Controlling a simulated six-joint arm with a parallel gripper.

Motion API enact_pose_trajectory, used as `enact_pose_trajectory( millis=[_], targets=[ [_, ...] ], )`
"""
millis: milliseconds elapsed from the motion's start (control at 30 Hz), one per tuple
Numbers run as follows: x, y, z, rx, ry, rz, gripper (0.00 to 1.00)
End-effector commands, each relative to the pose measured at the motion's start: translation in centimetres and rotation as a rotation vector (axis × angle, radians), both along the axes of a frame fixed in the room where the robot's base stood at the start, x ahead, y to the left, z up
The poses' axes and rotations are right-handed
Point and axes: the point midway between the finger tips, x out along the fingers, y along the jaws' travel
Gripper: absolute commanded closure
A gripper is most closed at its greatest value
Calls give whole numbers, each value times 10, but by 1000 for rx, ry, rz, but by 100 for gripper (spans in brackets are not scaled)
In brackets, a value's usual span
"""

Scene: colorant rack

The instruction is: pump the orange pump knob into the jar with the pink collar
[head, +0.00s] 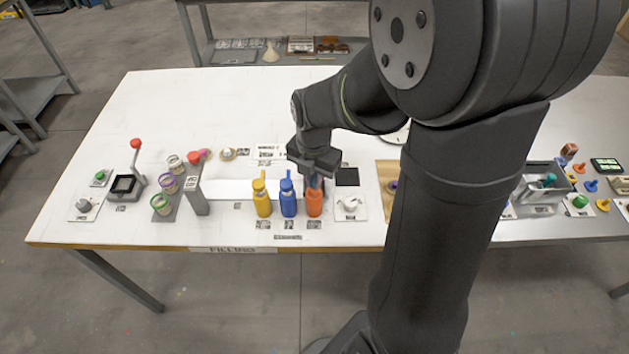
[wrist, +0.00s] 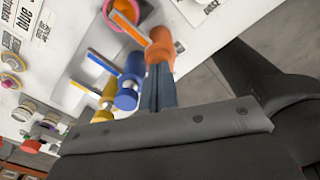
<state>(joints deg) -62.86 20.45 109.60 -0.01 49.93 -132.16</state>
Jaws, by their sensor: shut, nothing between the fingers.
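The orange pump bottle (head: 314,204) stands at the right end of a row of three. Its orange knob (wrist: 160,50) and spout show in the wrist view; the spout points toward a jar with a pink collar (wrist: 143,12). Orange shows inside that collar, and the jar is cut off by the picture's top edge. In the head view my gripper hides this jar. My gripper (wrist: 158,70) is shut and empty, its fingertips at the orange knob; whether they touch it I cannot tell. In the head view my gripper (head: 315,180) is over the orange bottle.
A blue pump bottle (head: 288,203) and a yellow one (head: 263,203) stand close on the left. A white dial (head: 350,204) and a black pad (head: 347,177) lie to the right.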

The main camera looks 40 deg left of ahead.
Motion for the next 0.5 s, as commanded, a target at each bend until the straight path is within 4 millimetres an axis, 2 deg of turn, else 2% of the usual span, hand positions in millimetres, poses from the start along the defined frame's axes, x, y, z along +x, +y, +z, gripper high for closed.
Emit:
enact_pose_trajectory(
  millis=[333, 500],
  targets=[
    [0, 0, 1, 0, 0, 0, 100],
    [0, 0, 9, -1, 1, 0, 100]
  ],
)
